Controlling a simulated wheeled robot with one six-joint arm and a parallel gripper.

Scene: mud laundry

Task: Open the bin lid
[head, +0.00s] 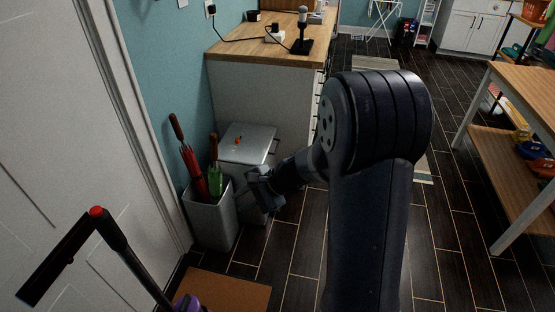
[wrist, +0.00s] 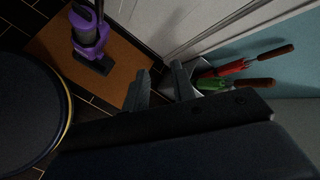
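The bin (head: 249,144) stands by the end of the wood-topped counter in the head view. It has a flat, pale grey lid, which looks shut, with a small orange thing on top. My gripper (head: 258,190) is in front of the bin, low and close to its front. I cannot tell whether it touches the bin. In the wrist view my gripper (wrist: 162,85) shows two fingers spread apart with nothing seen held between them. The bin cannot be made out in the wrist view, and my arm and gripper hide part of its front in the head view.
An umbrella stand (head: 212,218) with red and green umbrellas stands left of my gripper; the umbrellas (wrist: 228,76) also show in the wrist view. A brown mat (head: 228,291) and a purple vacuum (wrist: 88,32) are nearby. The counter (head: 270,46) is behind; dark floor lies right.

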